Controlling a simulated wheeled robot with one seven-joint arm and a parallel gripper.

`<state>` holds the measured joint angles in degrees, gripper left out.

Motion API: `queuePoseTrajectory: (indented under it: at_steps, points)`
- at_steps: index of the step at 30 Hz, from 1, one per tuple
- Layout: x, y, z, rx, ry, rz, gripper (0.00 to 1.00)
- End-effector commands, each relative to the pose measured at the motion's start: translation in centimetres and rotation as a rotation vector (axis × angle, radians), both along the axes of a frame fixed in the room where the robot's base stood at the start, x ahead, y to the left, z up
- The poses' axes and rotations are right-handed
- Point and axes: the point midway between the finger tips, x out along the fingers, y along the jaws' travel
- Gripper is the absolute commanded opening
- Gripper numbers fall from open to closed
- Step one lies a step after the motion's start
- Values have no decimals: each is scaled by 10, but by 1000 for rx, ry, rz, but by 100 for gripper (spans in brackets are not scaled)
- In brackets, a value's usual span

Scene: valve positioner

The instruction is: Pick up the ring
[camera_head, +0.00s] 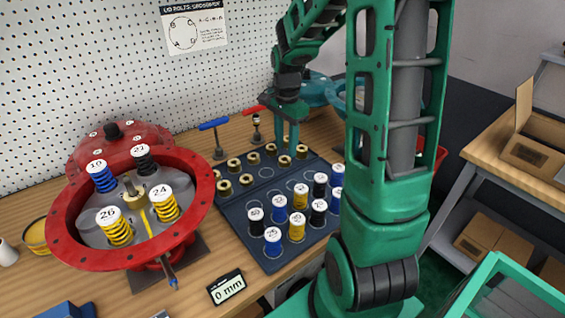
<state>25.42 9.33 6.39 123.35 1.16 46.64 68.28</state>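Several brass rings stand on the far part of a dark tray (232,218). One ring (285,162) is just below and in front of my gripper (287,146), and another ring (301,152) is to its right. More rings, such as one (234,164) at the left and one (270,149) nearer, stand to the left of the gripper. My gripper points down over the rings with its two fingers apart. A ring partly shows between or behind the fingers; I cannot tell whether they touch it.
Numbered blue, black and yellow springs (298,226) fill the tray's near part. A red round housing (60,236) with springs stands at the left. Blue-handled (214,124) and red-handled tools stand behind the tray. A 0 mm gauge (226,288) lies in front.

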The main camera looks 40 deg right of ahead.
Motion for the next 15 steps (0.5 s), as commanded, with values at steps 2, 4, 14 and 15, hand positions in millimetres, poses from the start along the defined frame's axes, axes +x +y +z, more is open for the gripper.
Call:
queuePoseTrajectory:
  at_steps: [2, 4, 14, 15]
  points:
    - [0, 2, -12, 2, 4, 1, 39]
    - [1, 3, -22, 2, 4, 1, 39]
    - [2, 3, -44, 0, 1, 0, 39]
    - [2, 3, -44, 0, 0, 0, 39]
